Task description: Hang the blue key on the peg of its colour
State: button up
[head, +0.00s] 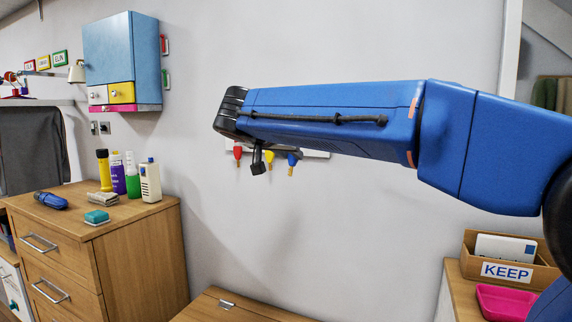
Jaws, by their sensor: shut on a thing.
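My gripper (258,161) is at the far end of my blue arm, in front of the wall. Only a dark part of it shows below the arm, and it is shut. A blue key (292,158) with a brass-coloured lower end shows just right of it, under the arm. The arm hides its top, so I cannot see the grip or whether it touches a peg. A pale peg board (316,154) shows partly behind the arm. A red key (238,152) and a yellow key (269,157) hang along it. The pegs themselves are hidden.
A wooden drawer unit (140,240) at left holds several bottles, a yellow torch (104,170) and a dark blue item (51,200). A blue cabinet (122,50) is on the wall above. At right are a KEEP box (508,270) and a pink tray (505,302).

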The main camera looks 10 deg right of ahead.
jog(key=w+d+f, duration=0.1)
jog(key=w+d, duration=0.4)
jog(key=w, duration=0.2)
jog(key=shift+f, duration=0.15)
dwell(1.2)
dwell(0.6)
jog(key=o, duration=1.1)
